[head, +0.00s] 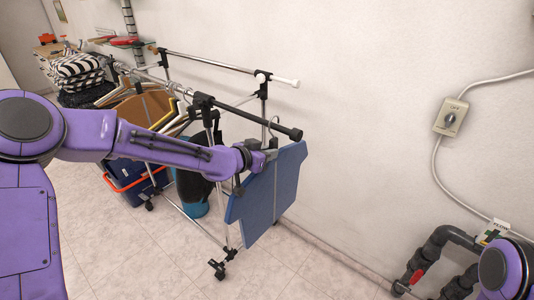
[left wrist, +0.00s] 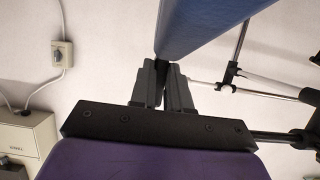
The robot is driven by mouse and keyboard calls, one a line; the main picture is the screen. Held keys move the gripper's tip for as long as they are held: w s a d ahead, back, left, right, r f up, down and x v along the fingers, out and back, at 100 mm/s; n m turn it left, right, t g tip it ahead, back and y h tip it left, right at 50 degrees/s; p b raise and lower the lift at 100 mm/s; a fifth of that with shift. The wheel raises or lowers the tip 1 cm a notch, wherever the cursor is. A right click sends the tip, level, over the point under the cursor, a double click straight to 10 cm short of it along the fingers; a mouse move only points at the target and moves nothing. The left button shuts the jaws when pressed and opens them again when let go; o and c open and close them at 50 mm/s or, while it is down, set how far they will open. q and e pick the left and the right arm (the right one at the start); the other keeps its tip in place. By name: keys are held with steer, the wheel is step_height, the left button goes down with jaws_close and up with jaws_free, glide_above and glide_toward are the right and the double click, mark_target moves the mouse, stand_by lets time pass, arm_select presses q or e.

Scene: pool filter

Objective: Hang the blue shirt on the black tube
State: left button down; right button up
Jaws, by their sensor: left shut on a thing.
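The blue shirt (head: 272,195) is a flat, stiff-looking panel on a hanger, upright and slightly turned, at the near end of the rack. My left gripper (head: 264,156) is shut on its upper part, below the hanger hook (head: 275,121). In the left wrist view the fingers (left wrist: 163,85) close on the edge of the blue shirt (left wrist: 205,25). The black tube (head: 245,114) runs along the rack and ends in a black cap. The hook overlaps the tube near this end; I cannot tell whether it is around it. My right gripper is out of view.
Several other hangers and clothes (head: 140,108) hang farther left on the rack. A blue bin (head: 130,185) stands below. A wall switch (head: 450,117) and grey pipes (head: 440,255) are at the right.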

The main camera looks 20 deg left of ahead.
arm_select(q)
steer(key=shift+f, duration=0.15)
steer(key=shift+w+d+f+b, duration=0.1)
steer(key=shift+w+f+b, duration=0.2)
steer(key=shift+f+b, duration=0.25)
steer(key=shift+s+f, duration=0.15)
steer(key=shift+f, duration=0.1)
stand_by(0.5)
steer(key=c, duration=1)
jaws_free()
step_height(320, 180, up, 4)
steer(key=b, duration=0.2)
glide_above(246, 182)
steer(key=shift+f, duration=0.1)
